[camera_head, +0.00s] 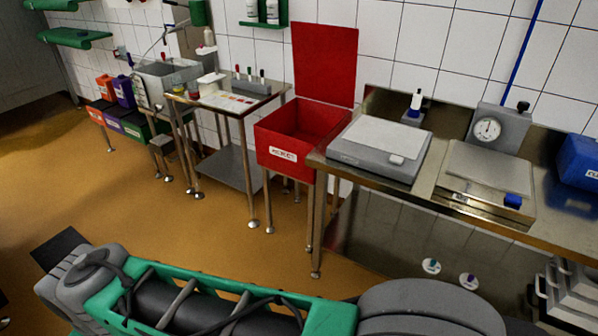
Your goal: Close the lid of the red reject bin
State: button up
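The red reject bin (268,154) stands against the tiled wall, between two metal tables, on thin metal legs. A white label is on its front. Its red lid (325,62) stands upright, hinged at the back edge, so the bin is open. The inside that shows looks empty. My own arm, green and grey, crosses the bottom of the view, well in front of the bin. My gripper cannot be made out in this view.
A steel table (350,184) with a grey scale (365,152) stands close to the bin's right. A small table (233,102) with papers is at its left. A blue box (579,160) is at the far right. The brown floor (170,215) in front is clear.

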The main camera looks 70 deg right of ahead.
aim_at(325, 56)
jog(key=z, duration=1.95)
